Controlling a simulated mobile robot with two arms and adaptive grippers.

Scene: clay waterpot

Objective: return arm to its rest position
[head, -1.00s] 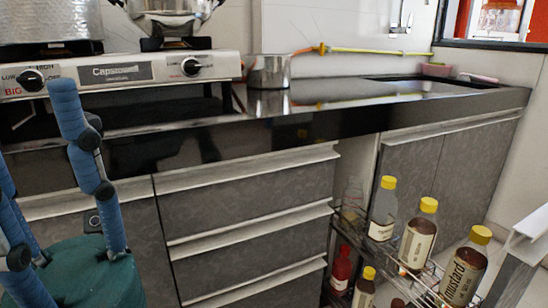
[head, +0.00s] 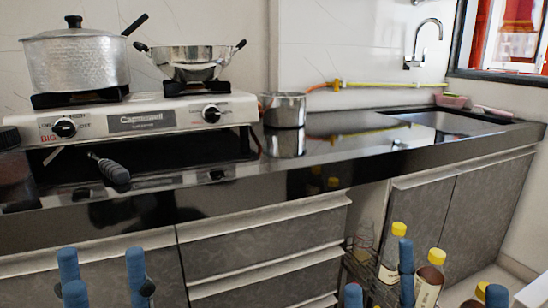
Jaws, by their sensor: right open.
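The blue fingers of my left gripper (head: 103,267) stand upright at the bottom left, in front of the grey cabinets. They are spread apart with nothing visible between them. The blue fingers of my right gripper (head: 420,275) rise at the bottom right, spread wide and open. They overlap the bottles of the rack in the picture; I cannot tell whether they touch them. The palms and arms of both grippers are below the frame.
A black counter (head: 350,155) carries a gas stove (head: 160,122) with a lidded pot (head: 75,60) and a wok (head: 193,62). A steel pot (head: 283,110) stands beside it. A black-handled utensil (head: 110,170) lies in front. Yellow-capped bottles (head: 428,288) stand low right.

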